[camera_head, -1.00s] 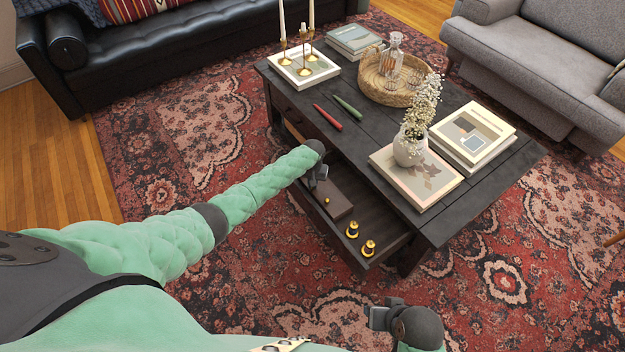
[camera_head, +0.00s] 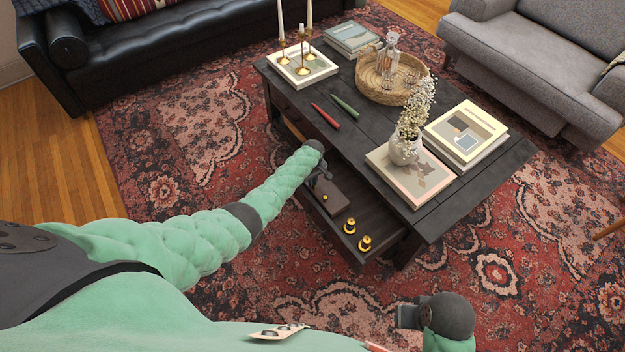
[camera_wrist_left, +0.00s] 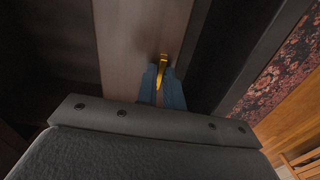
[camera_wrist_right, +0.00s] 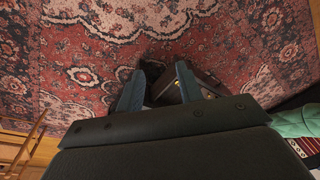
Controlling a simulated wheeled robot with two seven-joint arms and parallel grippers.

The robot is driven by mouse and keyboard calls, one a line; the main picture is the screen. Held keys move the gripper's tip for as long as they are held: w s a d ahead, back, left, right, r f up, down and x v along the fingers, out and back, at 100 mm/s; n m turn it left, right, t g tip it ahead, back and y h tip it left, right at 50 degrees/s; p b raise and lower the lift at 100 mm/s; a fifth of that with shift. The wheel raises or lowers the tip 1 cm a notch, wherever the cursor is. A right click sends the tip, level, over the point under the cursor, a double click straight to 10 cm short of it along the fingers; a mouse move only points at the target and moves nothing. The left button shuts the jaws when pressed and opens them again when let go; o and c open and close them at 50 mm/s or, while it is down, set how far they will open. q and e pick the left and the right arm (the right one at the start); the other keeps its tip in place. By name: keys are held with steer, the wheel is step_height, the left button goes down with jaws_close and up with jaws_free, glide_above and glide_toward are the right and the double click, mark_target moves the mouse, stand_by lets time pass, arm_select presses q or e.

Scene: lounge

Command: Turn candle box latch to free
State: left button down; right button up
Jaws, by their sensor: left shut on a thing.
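The candle box (camera_head: 338,200) is a brown box lying in the open drawer (camera_head: 377,222) of the dark coffee table. Its small gold latch (camera_wrist_left: 163,62) shows on the brown lid (camera_wrist_left: 140,35) in the left wrist view. My left gripper (camera_head: 322,183) reaches down over the box. Its blue fingertips (camera_wrist_left: 162,82) are closed around the latch and hide part of it. The latch looks slightly tilted in the left wrist view. My right gripper (camera_head: 403,318) is off to the front right above the rug; its fingers (camera_wrist_right: 160,88) are apart and empty.
Two black-and-gold pieces (camera_head: 364,243) stand in the drawer near the box. On the coffee table (camera_head: 400,222) are a red candle (camera_head: 326,116), a green candle (camera_head: 344,106), books (camera_head: 466,135), a flower vase (camera_head: 405,148) and a basket tray (camera_head: 372,84).

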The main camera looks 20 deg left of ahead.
arm_select(q)
steer(key=shift+n, duration=0.4)
arm_select(e)
steer(key=shift+w+f, duration=0.15)
steer(key=shift+f, duration=0.25)
arm_select(q)
steer(key=c, duration=1.5)
jaws_free()
arm_select(e)
steer(key=shift+w, duration=0.1)
